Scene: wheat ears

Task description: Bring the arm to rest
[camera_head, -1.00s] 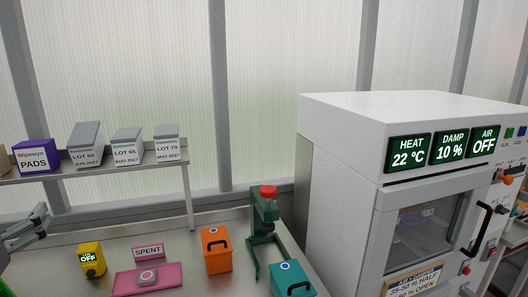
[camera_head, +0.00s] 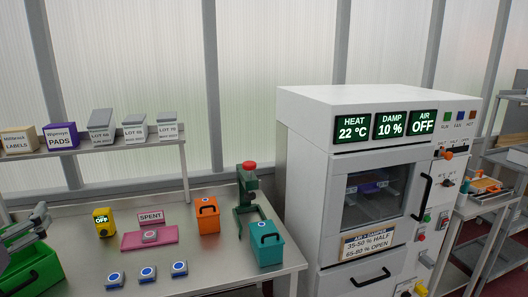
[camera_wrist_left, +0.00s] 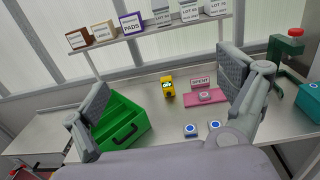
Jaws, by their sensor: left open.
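My left gripper (camera_head: 30,226) shows at the left edge of the head view, above the green divided box (camera_head: 32,270). In the left wrist view its two fingers stand wide apart with nothing between them (camera_wrist_left: 170,108). The green box (camera_wrist_left: 122,128) there lies beyond and below the left finger. The bench (camera_head: 215,245) is below the gripper. The rest of the left arm is outside the head view. My right gripper is not in view.
The bench holds a yellow device (camera_head: 104,222), a pink SPENT tray (camera_head: 135,239), an orange box (camera_head: 207,215), a green press (camera_head: 248,188), a teal box (camera_head: 266,243) and several blue-marked pieces (camera_head: 148,272). A shelf (camera_head: 95,147) runs behind. A white cabinet (camera_head: 310,150) stands right.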

